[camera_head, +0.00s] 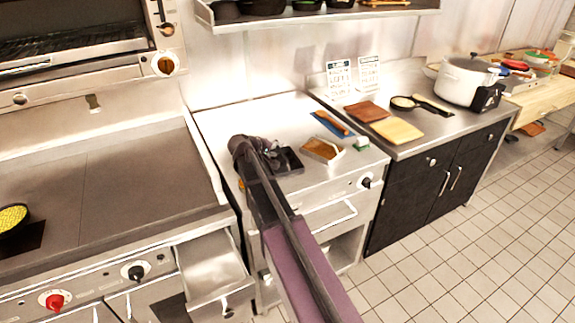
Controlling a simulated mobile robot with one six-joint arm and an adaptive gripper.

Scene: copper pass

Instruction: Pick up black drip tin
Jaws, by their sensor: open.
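A small black tin (288,160) lies on the steel counter (232,118), just right of the end of my arm. It looks shallow and dark, and its left side is partly hidden by my arm. My gripper (246,150) is over the same counter, left of the tin and close to it in the picture. The gripper is open and nothing shows in it. Its fingertips are mostly hidden behind my own arm, so I cannot tell the height above the counter or whether they touch the tin.
A wooden-coloured block in a metal tray (322,149) lies right of the tin. Behind it is a blue item with a brown handle (331,124). Brown (366,111) and pale (396,130) boards lie further right, near a large pot (466,80). A griddle (130,175) fills the left.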

